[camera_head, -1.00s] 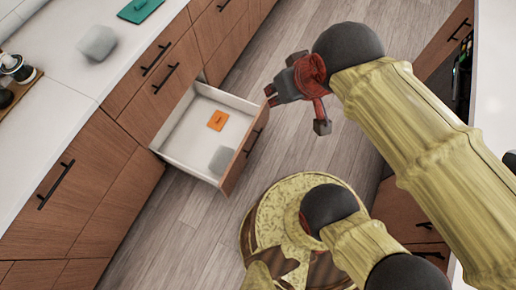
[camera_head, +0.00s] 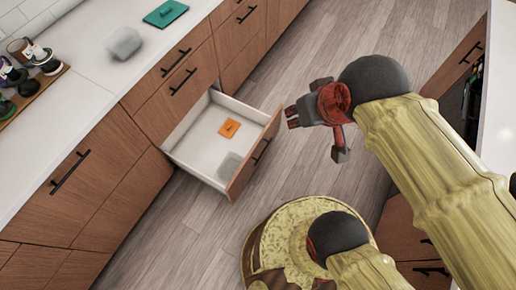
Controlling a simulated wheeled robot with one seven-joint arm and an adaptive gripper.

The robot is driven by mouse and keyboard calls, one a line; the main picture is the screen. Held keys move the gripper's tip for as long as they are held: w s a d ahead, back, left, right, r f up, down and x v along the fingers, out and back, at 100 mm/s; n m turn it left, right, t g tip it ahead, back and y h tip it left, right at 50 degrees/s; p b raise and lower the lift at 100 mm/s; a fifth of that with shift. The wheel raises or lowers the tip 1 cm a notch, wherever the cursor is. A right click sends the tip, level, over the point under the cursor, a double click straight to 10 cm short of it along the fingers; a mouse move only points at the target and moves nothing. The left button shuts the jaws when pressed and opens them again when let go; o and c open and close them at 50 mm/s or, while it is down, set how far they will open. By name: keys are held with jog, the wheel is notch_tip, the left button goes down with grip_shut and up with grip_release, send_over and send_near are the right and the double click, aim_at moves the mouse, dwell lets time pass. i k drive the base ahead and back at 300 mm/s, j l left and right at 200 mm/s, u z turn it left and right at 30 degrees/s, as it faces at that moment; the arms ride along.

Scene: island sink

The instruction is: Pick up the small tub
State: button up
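Two pale grey, see-through tubs show in the head view. One tub (camera_head: 122,43) stands on the white counter at the upper left. The other tub (camera_head: 229,167) lies in the near right corner of the open drawer (camera_head: 190,158); I cannot tell which one is the small tub. My gripper (camera_head: 293,117), red and dark, hangs in the air to the right of the drawer, apart from both tubs. No object shows in it.
A flat orange piece (camera_head: 229,128) lies in the drawer. A flat green piece (camera_head: 166,13) lies on the counter. Another counter (camera_head: 499,110) borders the right. Bare floor (camera_head: 180,225) lies between.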

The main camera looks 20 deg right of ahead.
aim_at(125, 41)
jog(key=z, duration=0.4)
jog(key=j+z, duration=0.75)
jog(key=k+j+z, duration=0.1)
jog(key=j+z, duration=0.25)
jog(key=k+j, duration=0.1)
jog(key=j, duration=0.3)
jog(key=k+j+z, duration=0.1)
jog(key=j, duration=0.3)
jog(key=k+j, duration=0.15)
jog(key=j, duration=0.2)
jog(key=k+j, duration=0.15)
jog(key=j, duration=0.25)
jog(key=k+j+z, duration=0.1)
jog(key=j, duration=0.3)
